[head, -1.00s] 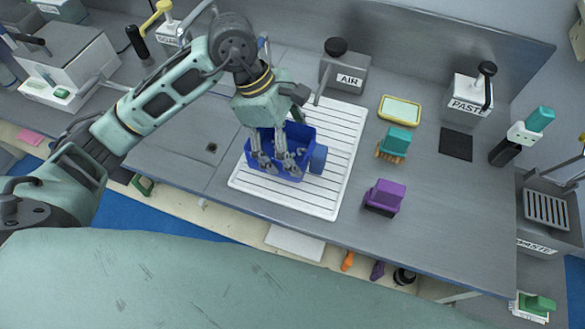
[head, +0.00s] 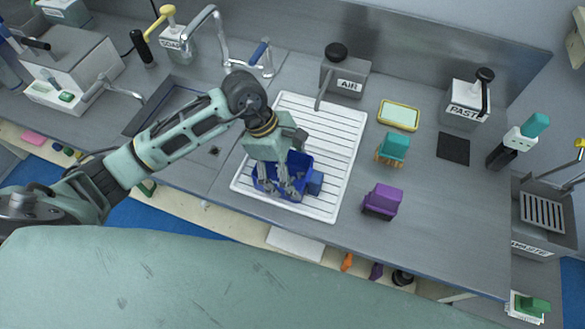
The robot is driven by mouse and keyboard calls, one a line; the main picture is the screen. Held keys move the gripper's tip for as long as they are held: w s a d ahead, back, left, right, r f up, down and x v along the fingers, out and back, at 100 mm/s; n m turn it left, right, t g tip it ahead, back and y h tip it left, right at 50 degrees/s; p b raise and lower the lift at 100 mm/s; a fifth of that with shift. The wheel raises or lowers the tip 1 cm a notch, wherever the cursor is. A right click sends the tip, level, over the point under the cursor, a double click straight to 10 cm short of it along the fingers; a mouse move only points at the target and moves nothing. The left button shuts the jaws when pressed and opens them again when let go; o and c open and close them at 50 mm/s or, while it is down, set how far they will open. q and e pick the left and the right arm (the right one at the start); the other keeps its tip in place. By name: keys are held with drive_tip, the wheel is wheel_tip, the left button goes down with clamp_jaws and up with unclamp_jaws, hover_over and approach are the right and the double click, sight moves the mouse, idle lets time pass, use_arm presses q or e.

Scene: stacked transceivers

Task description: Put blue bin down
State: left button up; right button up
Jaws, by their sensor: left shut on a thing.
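The blue bin (head: 305,165) is an open box over the lower part of the white ribbed drying rack (head: 330,148). My left gripper (head: 280,187) points down at the bin and is shut on it, with its fingers at the bin's near side. A small blue block-like part (head: 316,183) shows at the bin's right side. The gripper hides much of the bin's inside. I cannot tell whether the bin's underside touches the rack. My right gripper does not show.
A purple transceiver (head: 382,200) and a teal one (head: 393,149) stand right of the rack. A yellow-rimmed tray (head: 399,115), a black pad (head: 453,148) and the PASTE dispenser (head: 468,97) are farther right. The right counter has free room.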

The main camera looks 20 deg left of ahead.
use_arm(q)
drive_tip(key=o, duration=1.4)
